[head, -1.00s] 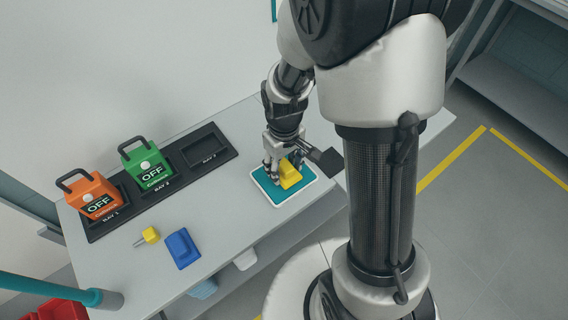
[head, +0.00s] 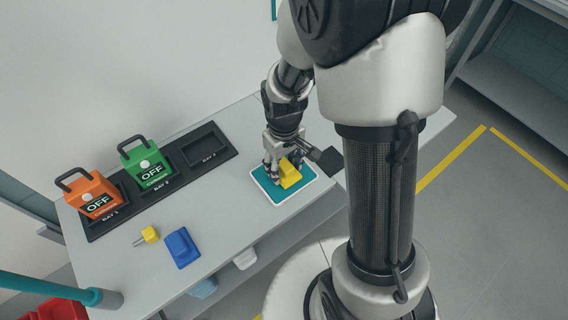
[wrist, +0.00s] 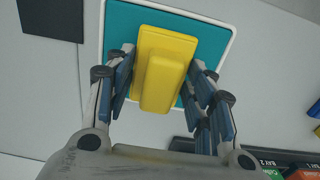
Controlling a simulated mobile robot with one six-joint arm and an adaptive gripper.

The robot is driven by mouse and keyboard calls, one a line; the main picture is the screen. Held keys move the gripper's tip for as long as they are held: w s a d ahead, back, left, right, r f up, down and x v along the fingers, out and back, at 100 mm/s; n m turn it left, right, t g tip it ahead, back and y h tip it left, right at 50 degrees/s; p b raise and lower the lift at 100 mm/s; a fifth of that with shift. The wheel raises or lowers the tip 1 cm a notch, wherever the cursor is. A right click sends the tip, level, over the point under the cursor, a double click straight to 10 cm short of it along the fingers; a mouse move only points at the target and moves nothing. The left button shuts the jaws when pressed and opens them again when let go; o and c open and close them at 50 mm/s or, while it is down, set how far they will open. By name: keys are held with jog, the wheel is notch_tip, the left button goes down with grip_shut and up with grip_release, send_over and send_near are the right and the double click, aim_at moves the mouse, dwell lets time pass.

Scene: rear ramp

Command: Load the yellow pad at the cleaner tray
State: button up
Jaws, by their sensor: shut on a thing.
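The yellow pad (head: 290,174) is on the teal cleaner tray (head: 266,183) with a white rim, at the right part of the bench. In the wrist view the yellow pad (wrist: 164,68) lies between my fingers, over the teal tray (wrist: 207,33). My gripper (head: 283,165) reaches down from above at the tray and is shut on the yellow pad. The wrist view shows its fingers (wrist: 166,88) on both sides of the pad. Whether the pad's underside touches the tray is hidden.
A blue block (head: 182,248) and a small yellow-headed object (head: 149,235) lie on the bench to the left. Orange (head: 92,196) and green (head: 145,163) units reading OFF stand in a black bay rack; the third bay (head: 205,148) is empty. Bench is clear between blue block and tray.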

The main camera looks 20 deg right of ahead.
aim_at(284, 163)
jog(key=shift+s+f, duration=0.1)
jog(key=shift+f, duration=0.3)
dwell(1.0)
jog(key=shift+r, duration=0.1)
jog(key=shift+r+p, duration=2.75)
jog(key=shift+r, duration=0.75)
